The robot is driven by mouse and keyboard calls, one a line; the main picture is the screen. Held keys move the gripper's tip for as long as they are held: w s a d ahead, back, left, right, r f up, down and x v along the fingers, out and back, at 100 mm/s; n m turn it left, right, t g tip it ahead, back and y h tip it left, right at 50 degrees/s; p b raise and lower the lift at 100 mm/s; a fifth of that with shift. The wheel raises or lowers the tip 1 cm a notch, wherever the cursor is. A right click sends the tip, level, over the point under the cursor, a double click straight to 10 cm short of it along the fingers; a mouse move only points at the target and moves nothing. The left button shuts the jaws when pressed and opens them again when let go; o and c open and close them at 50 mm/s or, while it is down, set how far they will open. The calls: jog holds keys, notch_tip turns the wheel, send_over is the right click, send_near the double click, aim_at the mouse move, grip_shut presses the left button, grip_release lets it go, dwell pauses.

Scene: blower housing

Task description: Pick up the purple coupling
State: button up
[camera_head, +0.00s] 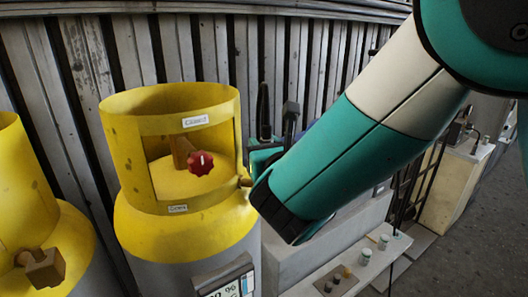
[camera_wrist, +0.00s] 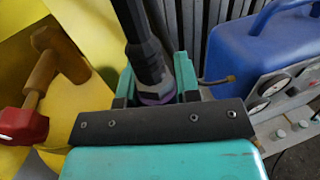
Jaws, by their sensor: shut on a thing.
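The purple coupling (camera_wrist: 155,99) shows as a purple rim at the lower end of a black-and-grey stem (camera_wrist: 142,45) in the wrist view. My gripper (camera_wrist: 157,82) has its two teal fingers on either side of the coupling and is shut on it. The dark wrist plate hides the coupling's lower part. In the head view my gripper (camera_head: 262,152) is mostly hidden behind my forearm, just right of the yellow-topped cylinder. I cannot make out the coupling there.
A yellow-topped cylinder (camera_head: 125,135) with a red knob (camera_head: 201,163) stands close left of my gripper. Another cylinder (camera_head: 65,220) is farther left. A blue case (camera_wrist: 245,50) and a gauge panel (camera_wrist: 285,90) lie to the right. Corrugated wall (camera_head: 300,50) stands behind.

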notch_tip(320, 180, up, 19)
jog(key=shift+f, duration=0.15)
